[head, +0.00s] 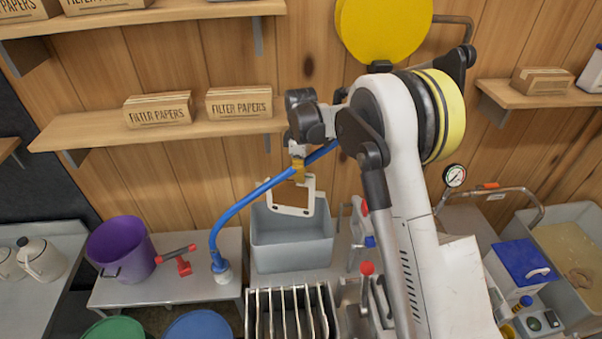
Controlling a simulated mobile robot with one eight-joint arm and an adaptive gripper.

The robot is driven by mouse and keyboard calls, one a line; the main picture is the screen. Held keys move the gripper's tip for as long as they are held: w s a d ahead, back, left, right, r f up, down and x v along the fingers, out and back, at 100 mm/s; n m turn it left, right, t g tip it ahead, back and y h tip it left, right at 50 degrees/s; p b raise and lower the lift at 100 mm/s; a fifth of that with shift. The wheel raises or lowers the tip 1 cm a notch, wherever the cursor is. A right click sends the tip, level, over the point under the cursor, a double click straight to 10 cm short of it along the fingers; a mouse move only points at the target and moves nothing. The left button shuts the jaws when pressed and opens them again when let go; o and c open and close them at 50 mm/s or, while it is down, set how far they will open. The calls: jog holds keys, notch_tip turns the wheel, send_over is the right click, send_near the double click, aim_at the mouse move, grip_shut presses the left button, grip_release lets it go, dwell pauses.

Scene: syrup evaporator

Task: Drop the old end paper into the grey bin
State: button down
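The old end paper (292,210) is a small white-edged sheet with a brown middle, in the centre of the head view. It hangs below my gripper (298,172), whose fingertips appear shut on its top edge; the arm's wrist partly hides them. The grey bin (291,257) is an open-topped box on the bench. The paper overlaps the bin's opening in the picture, with its lower edge below the bin's back rim. I cannot tell how far above or inside the bin it is.
A filter press with several upright plates (291,315) stands in front of the bin. A blue hose (232,212) runs up past my gripper. A shelf with filter-paper boxes (239,103) is behind.

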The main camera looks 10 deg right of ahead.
aim_at(301, 192)
jog(key=shift+f, duration=0.1)
notch_tip(301, 192, down, 15)
jog(key=b, duration=1.1)
jog(key=c, duration=1.2)
grip_release()
jog(key=shift+r, duration=0.2)
jog(key=shift+r+p, duration=1.9)
jog(key=shift+r, duration=2.1)
